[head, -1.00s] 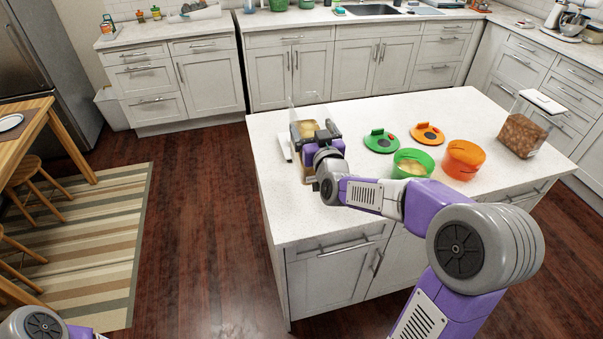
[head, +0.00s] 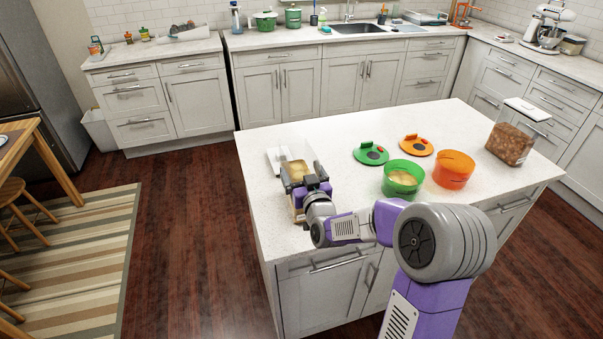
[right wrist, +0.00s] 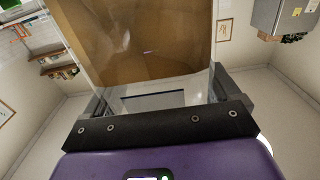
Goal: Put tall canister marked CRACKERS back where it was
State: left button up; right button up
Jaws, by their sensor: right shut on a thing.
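A clear, tall canister with tan-brown contents (head: 296,169) is at the left part of the white island counter (head: 340,150). My right gripper (head: 303,184) is shut on it from the near side. In the right wrist view the canister (right wrist: 140,40) fills the upper middle, between the fingers (right wrist: 160,98). No marking on it is readable, and I cannot tell whether its base touches the counter. A white lid-like piece (head: 273,160) lies just left of it. My left gripper is out of view.
A green tub (head: 403,180), an orange tub (head: 453,170), a green lid (head: 371,154) and an orange lid (head: 416,146) sit right of the gripper. A clear container with brown contents (head: 509,145) stands at the far right. The counter's front left is clear.

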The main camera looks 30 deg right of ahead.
jog(key=o, duration=1.7)
jog(key=shift+f, duration=0.15)
jog(key=shift+o, duration=0.5)
jog(key=b+v, duration=0.6)
jog(key=v, duration=0.6)
jog(key=shift+b, duration=0.3)
